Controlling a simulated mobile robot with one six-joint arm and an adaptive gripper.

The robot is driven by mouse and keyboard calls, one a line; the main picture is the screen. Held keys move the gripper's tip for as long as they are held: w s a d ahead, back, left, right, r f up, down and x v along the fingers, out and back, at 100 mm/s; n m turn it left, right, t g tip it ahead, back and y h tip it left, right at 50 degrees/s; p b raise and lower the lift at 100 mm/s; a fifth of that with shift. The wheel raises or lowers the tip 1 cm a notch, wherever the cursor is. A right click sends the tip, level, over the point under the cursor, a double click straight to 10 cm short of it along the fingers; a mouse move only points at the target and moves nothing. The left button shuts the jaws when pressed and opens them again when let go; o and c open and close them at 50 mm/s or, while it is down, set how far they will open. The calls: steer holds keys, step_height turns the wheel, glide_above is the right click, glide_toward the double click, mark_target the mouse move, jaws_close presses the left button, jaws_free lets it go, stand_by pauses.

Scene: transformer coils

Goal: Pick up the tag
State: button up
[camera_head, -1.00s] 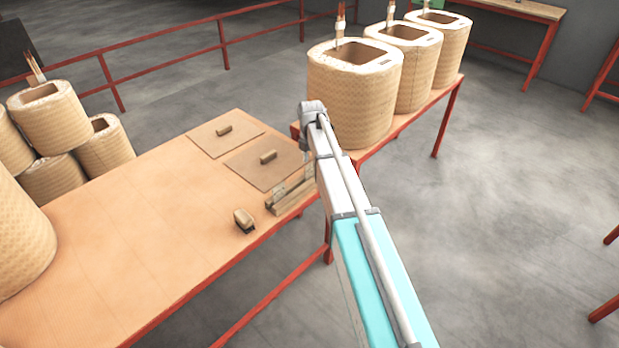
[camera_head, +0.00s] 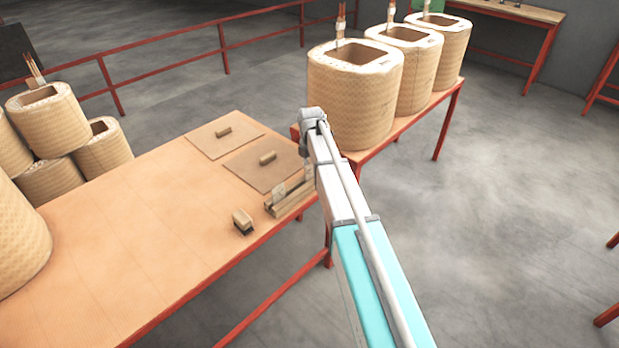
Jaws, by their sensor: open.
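A wooden holder (camera_head: 290,201) lies near the right edge of the long table. Small pale, translucent plates that look like tags stand upright in it; one tag (camera_head: 279,194) shows at its left end and another (camera_head: 307,172) at its far end, close to my arm. I cannot read any marking on them. My gripper (camera_head: 306,148) is small and dark at the far end of my arm, beyond the holder and in front of the nearest right-hand coil. Its fingers are hard to make out. It appears empty and apart from the tags.
The long table (camera_head: 130,230) bears two flat boards with handles (camera_head: 222,138) (camera_head: 262,168) and a small wooden-topped block (camera_head: 243,222). Large coils stand on a second table at right (camera_head: 353,95) and are stacked at left (camera_head: 48,120). The table's middle is clear.

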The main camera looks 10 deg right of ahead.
mark_target(310, 173)
steer(key=shift+f+b, duration=1.3)
steer(key=shift+f, duration=0.3)
jaws_close()
